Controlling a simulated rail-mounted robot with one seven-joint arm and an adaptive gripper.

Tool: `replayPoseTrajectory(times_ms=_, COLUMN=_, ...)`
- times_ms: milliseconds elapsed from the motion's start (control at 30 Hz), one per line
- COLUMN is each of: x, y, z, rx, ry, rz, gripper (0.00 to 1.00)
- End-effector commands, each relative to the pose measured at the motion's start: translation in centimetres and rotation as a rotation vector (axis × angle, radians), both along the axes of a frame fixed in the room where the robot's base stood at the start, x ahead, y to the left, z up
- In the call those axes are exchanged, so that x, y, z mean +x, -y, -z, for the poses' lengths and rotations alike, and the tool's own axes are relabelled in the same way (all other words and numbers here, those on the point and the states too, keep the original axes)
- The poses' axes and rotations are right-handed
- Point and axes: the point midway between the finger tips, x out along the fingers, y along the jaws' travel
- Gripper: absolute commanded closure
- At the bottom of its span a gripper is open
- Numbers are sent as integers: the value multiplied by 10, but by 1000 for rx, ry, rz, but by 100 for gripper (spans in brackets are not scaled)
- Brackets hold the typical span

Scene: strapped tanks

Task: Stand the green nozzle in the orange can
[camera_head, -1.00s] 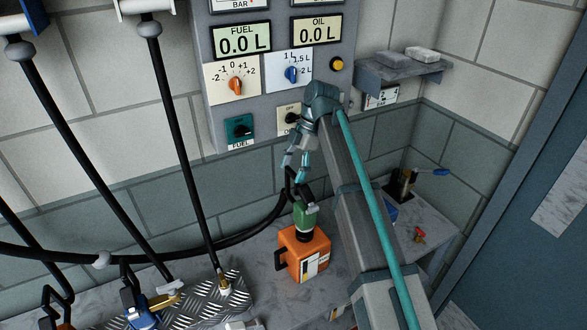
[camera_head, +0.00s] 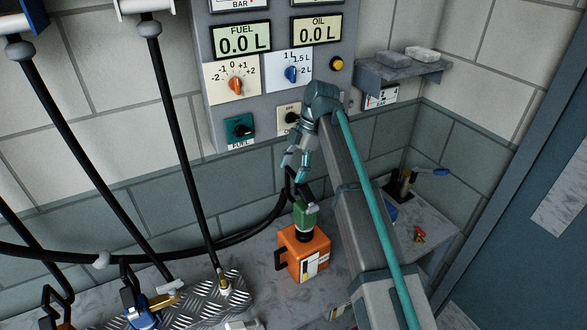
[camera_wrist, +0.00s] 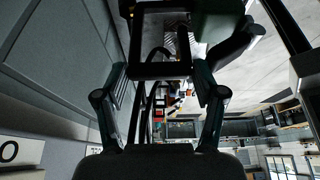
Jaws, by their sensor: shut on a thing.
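The green nozzle (camera_head: 305,213) is upright at the mouth of the orange can (camera_head: 318,240), with its lower end at or in the opening. Its black handle loop and hose rise above it. The can stands on the grey counter. My gripper (camera_head: 297,176) is above the can, with its fingers shut on the nozzle's black handle. In the wrist view the gripper's fingers (camera_wrist: 160,95) flank the dark handle frame; a dark green part of the nozzle (camera_wrist: 222,18) shows at the top. How deep the spout sits is hidden.
A black hose (camera_head: 262,225) runs left from the nozzle. A blue nozzle (camera_head: 143,316) lies on the tread-plate tray (camera_head: 195,301) at left. The control panel (camera_head: 262,95) is on the wall behind.

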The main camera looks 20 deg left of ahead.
Motion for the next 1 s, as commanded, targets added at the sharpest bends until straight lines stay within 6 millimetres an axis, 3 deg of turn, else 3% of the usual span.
replayPoseTrajectory(times_ms=1000, x=0, y=0, z=18, rx=1, ry=-1, rz=0, gripper=100)
